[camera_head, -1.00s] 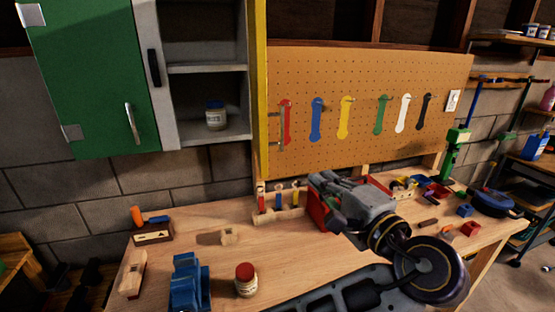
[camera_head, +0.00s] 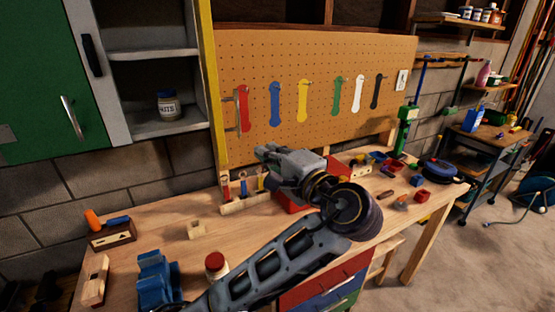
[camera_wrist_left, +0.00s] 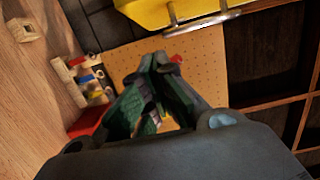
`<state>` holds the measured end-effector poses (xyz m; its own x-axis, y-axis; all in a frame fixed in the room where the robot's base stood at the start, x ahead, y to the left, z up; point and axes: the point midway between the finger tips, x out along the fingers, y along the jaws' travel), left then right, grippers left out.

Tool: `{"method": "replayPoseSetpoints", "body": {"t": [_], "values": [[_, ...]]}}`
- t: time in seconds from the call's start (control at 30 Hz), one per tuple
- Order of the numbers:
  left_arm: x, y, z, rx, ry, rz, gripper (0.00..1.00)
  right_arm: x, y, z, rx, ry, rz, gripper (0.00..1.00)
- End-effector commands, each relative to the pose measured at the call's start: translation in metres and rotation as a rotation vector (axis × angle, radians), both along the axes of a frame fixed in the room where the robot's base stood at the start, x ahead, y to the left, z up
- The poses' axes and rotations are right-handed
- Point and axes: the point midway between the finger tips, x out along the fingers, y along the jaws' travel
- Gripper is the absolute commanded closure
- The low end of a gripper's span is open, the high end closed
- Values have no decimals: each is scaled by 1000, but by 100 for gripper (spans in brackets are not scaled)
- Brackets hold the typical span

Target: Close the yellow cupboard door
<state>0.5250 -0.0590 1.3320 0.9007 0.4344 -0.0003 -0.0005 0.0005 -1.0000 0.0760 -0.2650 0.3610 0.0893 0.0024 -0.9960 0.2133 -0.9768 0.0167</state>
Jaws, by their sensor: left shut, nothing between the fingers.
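The yellow cupboard door (camera_head: 210,90) stands open at the right side of the grey cupboard, seen nearly edge-on as a tall narrow strip. In the left wrist view the yellow door (camera_wrist_left: 155,12) shows at the top, with a metal bar handle (camera_wrist_left: 202,20) along its edge. My left gripper (camera_head: 263,152) is over the bench, in front of the pegboard and to the right of the door's lower end. In the left wrist view its fingers (camera_wrist_left: 165,65) are shut and empty, below the handle in the picture and apart from it. My right gripper is out of view.
A green door (camera_head: 45,85) covers the cupboard's left part. A jar (camera_head: 168,104) stands on the open shelf. The workbench (camera_head: 165,230) holds a blue vise (camera_head: 157,280), a red-lidded jar (camera_head: 216,266) and several small tools. Wrenches hang on the pegboard (camera_head: 310,70).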

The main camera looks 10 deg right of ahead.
Motion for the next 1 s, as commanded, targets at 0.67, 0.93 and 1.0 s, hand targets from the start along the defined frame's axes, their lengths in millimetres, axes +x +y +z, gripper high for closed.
{"method": "replayPoseSetpoints", "body": {"t": [0.67,0.93,1.0], "values": [[38,43,-1,0,0,0,100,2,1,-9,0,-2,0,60],[35,58,0,-1,0,0,100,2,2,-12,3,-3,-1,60],[34,59,0,-1,0,0,100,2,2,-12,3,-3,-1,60]]}}
